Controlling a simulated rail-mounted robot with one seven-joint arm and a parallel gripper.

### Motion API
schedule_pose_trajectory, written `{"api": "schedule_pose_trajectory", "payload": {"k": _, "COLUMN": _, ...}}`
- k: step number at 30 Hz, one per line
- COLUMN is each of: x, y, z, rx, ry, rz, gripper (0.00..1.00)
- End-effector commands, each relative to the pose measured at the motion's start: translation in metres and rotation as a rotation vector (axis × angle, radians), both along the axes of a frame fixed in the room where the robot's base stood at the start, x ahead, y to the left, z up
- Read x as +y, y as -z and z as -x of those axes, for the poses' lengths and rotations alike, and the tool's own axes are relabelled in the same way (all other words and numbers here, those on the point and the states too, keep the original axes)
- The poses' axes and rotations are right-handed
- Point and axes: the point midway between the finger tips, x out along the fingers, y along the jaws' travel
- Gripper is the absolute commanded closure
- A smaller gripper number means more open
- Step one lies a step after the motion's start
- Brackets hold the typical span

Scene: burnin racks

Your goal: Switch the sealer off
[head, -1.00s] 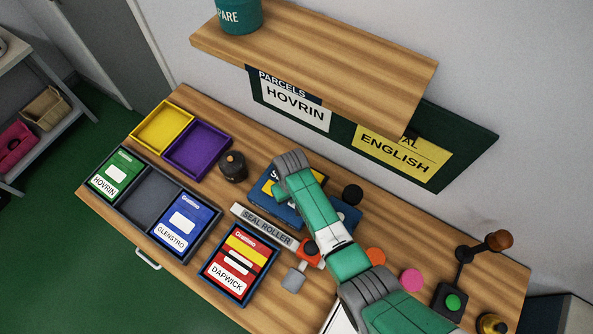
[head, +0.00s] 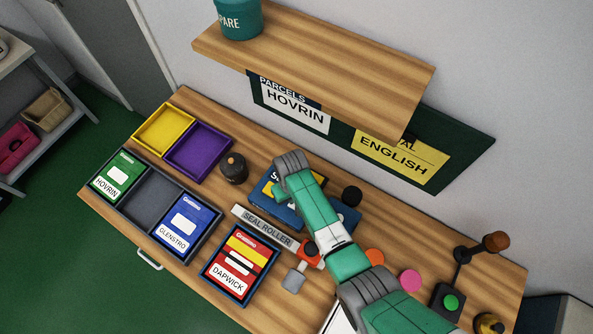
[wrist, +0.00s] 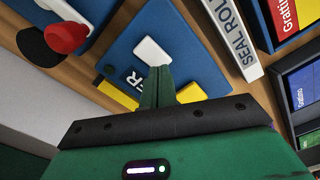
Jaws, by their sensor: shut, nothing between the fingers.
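The sealer (head: 264,198) is a blue box on the wooden bench with a yellow and black label, partly hidden by my arm in the head view. In the wrist view the sealer (wrist: 195,55) shows the label's letters "ER", a white switch piece (wrist: 152,51) and a small dark green round spot (wrist: 108,70). My gripper (wrist: 160,72) is shut and empty. Its fingertips are over the sealer at the lower end of the white switch piece. I cannot tell whether they touch it.
A grey "SEAL ROLLER" bar (head: 264,227) lies in front of the sealer. A red knob (wrist: 66,38) on another blue part is beside it. A dark round pot (head: 233,168) stands left. A wooden shelf (head: 320,75) overhangs the back. A red DAPWICK pack (head: 240,262) lies in front.

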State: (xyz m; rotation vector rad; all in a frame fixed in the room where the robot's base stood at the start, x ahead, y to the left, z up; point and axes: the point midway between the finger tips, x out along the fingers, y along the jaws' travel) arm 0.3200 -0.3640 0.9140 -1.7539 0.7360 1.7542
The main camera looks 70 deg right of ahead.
Motion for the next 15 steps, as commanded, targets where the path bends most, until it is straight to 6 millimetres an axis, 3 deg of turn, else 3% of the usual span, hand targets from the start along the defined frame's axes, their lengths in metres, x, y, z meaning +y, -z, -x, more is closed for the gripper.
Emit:
{"api": "schedule_pose_trajectory", "payload": {"k": 1, "x": 0.000, "y": -0.011, "z": 0.000, "rx": 0.000, "ry": 0.000, "rz": 0.000, "gripper": 1.00}}
{"api": "schedule_pose_trajectory", "payload": {"k": 15, "x": 0.000, "y": -0.052, "z": 0.000, "rx": 0.000, "ry": 0.000, "rz": 0.000, "gripper": 1.00}}
